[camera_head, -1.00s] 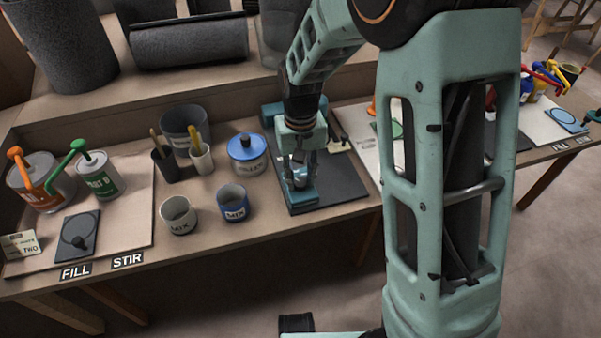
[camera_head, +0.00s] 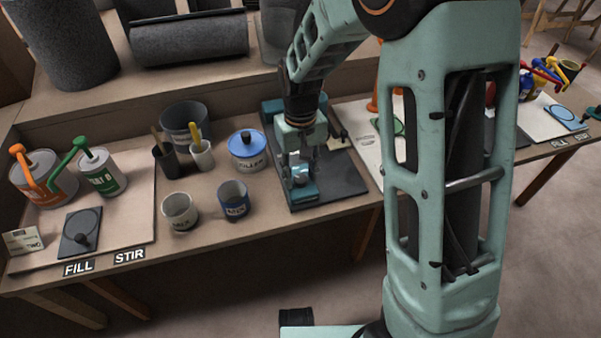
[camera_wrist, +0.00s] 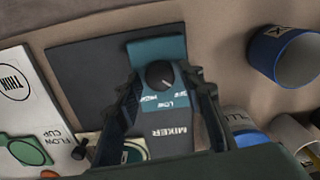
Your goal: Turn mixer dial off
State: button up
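The mixer (camera_wrist: 175,133) is a teal machine with a black dial (camera_wrist: 160,75) on its front panel, marked LOW with other small labels beside it. A small light mark shows on the dial's lower right, but I cannot read its setting for sure. In the head view the mixer (camera_head: 306,190) stands on a dark mat, partly hidden by my arm. My gripper (camera_wrist: 163,82) is open, with one dark finger on each side of the dial and visible gaps between. In the head view my gripper (camera_head: 303,160) points down over the mixer.
A blue MIX mug (camera_head: 233,200), a white MIX mug (camera_head: 180,211) and a blue-lidded FILLER tin (camera_head: 247,150) stand left of the mixer. The dark mat (camera_head: 345,183) is bare to the right. A white board with a green cup outline (camera_wrist: 25,150) lies beside it.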

aim_at(301, 178)
jog(key=shift+o, duration=0.2)
notch_tip(301, 178, up, 12)
dwell(0.5)
dwell(0.4)
